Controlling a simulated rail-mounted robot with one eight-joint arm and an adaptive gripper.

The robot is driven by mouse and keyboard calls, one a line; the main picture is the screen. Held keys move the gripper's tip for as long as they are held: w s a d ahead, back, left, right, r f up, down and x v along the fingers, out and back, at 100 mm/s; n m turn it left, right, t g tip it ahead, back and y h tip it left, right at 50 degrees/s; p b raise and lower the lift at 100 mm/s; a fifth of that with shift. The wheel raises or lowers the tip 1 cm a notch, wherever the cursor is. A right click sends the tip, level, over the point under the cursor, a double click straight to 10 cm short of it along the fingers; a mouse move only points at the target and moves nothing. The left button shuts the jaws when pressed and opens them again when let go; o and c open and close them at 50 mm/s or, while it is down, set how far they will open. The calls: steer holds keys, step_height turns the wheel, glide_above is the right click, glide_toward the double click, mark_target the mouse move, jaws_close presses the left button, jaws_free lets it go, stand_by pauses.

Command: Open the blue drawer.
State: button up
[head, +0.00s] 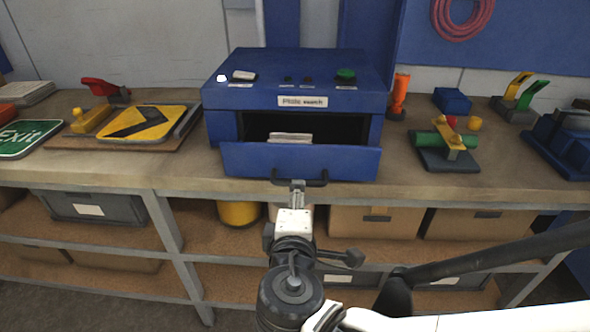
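A dark bar handle (318,182) runs along the lower part of the drawer front.
A yellow arrow sign (145,122) and a green Exit sign (28,137) lie on the workbench (190,172) to the left. A green and yellow clamp tool (447,145) stands to the right. Boxes (375,220) and a yellow container (239,213) fill the shelf below.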

steer(key=shift+b+x, duration=0.65)
steer(key=shift+x, duration=2.6)
jaws_close()
